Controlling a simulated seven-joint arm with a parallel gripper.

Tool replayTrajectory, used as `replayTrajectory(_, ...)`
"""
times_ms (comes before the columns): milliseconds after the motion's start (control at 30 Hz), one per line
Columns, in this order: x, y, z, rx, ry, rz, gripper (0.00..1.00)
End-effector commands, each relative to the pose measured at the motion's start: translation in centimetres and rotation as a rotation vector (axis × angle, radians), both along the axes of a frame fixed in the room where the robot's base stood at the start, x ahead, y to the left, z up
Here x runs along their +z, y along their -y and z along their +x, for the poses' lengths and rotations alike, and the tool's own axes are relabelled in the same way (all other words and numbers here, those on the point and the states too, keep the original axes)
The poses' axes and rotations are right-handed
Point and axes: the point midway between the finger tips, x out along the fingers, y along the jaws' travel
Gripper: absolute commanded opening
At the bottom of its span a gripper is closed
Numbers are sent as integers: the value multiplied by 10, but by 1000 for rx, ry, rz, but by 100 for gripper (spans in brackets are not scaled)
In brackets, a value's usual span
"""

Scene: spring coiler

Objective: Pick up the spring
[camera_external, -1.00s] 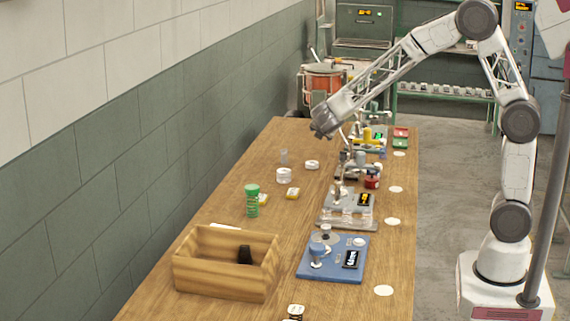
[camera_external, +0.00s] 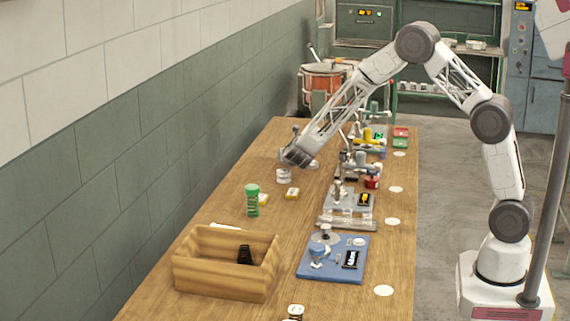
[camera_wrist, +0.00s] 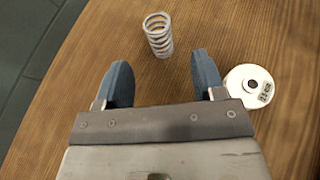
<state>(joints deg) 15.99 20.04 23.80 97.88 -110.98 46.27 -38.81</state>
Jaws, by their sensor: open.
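A silvery coil spring (camera_wrist: 158,35) stands on the wooden table in the wrist view, ahead of my gripper and near the middle between its finger lines. My gripper (camera_wrist: 161,65) has its two blue fingers spread apart with nothing between them. In the external view my gripper (camera_external: 290,158) hangs low over the left part of the table.
A white spool (camera_wrist: 250,86) lies right of my right finger. Coiler machines (camera_external: 347,207) line the table's right side.

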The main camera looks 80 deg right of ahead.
Motion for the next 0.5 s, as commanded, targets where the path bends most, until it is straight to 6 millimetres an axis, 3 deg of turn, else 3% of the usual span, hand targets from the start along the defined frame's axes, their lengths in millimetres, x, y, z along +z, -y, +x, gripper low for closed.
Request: replayTrajectory(500,-4,9,4,-1,0,0,63)
